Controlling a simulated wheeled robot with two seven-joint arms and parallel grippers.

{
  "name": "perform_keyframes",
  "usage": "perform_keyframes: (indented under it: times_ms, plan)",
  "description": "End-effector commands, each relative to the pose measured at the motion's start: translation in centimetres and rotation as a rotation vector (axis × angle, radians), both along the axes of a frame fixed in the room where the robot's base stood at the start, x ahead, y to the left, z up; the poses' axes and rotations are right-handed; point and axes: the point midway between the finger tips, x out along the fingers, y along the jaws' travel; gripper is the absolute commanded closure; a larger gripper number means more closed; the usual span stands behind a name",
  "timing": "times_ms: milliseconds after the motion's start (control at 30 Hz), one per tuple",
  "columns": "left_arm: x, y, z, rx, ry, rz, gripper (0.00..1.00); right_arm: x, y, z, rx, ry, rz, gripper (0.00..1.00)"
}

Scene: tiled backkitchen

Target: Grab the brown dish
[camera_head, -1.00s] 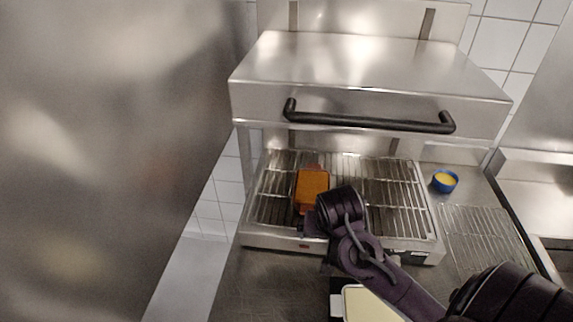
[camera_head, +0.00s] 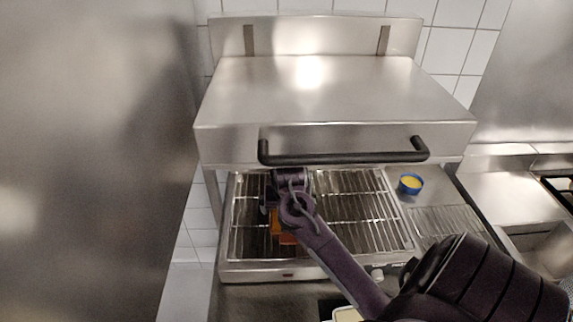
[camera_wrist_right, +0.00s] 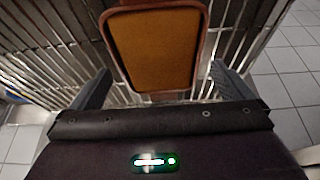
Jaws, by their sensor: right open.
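The brown dish (camera_head: 287,239) is a small rectangular dish with an orange-brown fill, lying on the wire rack of the grill. In the head view my right arm and gripper (camera_head: 268,200) cover much of it. In the right wrist view the dish (camera_wrist_right: 153,52) is upper middle, its near end reaching between the two fingers of my right gripper (camera_wrist_right: 162,86). The fingers are open, with a gap on either side of the dish. I cannot tell the height between fingers and rack. My left gripper is not in view.
The steel grill hood (camera_head: 330,95) with its black handle (camera_head: 345,157) hangs over the rack (camera_head: 350,215), close above my right gripper. A blue bowl (camera_head: 411,184) with yellow contents stands right of the rack. A steel wall (camera_head: 90,160) fills the left side.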

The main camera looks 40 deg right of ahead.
Motion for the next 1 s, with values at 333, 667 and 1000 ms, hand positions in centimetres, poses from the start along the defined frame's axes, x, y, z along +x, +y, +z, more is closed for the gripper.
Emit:
perform_keyframes:
  times_ms: [333, 667, 1000]
  plan:
    - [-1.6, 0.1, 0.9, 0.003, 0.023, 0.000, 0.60, 1.3, -1.0, -3.1, 0.005, 0.002, -0.003, 0.00]
    - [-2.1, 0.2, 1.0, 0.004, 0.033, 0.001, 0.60, 1.7, -1.4, -4.7, 0.000, 0.000, 0.000, 0.00]
    - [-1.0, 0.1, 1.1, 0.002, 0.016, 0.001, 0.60, 1.7, -1.4, -4.7, 0.000, 0.000, 0.000, 0.37]
